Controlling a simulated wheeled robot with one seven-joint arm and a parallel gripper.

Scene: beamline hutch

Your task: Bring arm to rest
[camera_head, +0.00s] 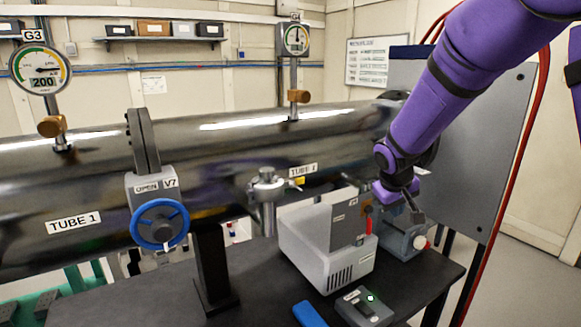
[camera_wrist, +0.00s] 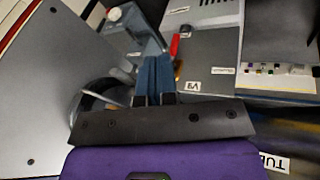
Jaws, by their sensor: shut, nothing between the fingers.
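My purple arm (camera_head: 430,105) reaches down from the top right in the head view. My gripper (camera_head: 414,208) hangs at its end, above the right part of the dark bench (camera_head: 255,290). In the wrist view my gripper (camera_wrist: 154,68) has its two blue-grey fingers together, with nothing held between them. Beyond the fingertips are a grey box (camera_wrist: 205,60) and a red handle (camera_wrist: 174,44). In the head view that light grey box (camera_head: 325,255) stands just left of and in front of my gripper. I cannot tell whether the fingertips touch anything.
A smaller grey unit (camera_head: 400,238) with a red-and-white knob sits below my gripper. A large grey panel (camera_head: 490,140) stands close behind the arm, with a red hose (camera_head: 519,160) along it.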

